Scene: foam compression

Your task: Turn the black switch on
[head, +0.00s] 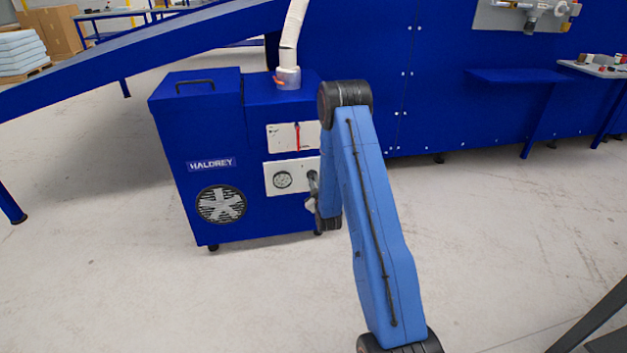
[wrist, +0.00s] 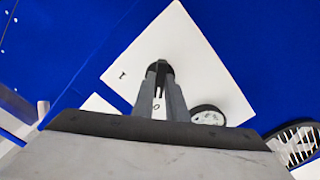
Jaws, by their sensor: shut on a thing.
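The black switch (wrist: 159,68) sits on a white panel (wrist: 185,50) on the front of a blue machine. My gripper (wrist: 160,75) is at the switch, with its two fingers shut on it from either side. The fingers hide part of the switch. An "I" mark shows to the left of the switch and a "0" mark just below it in the wrist view. In the head view my arm covers the switch, and only a bit of my gripper (head: 312,190) shows beside the white panel (head: 277,178).
The blue machine (head: 200,130) has a round gauge (head: 283,180), a fan grille (head: 221,204) and an upper white panel with a red lever (head: 298,137). The gauge (wrist: 208,115) is close to my fingers. A pale hose rises from its top. The floor in front is clear.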

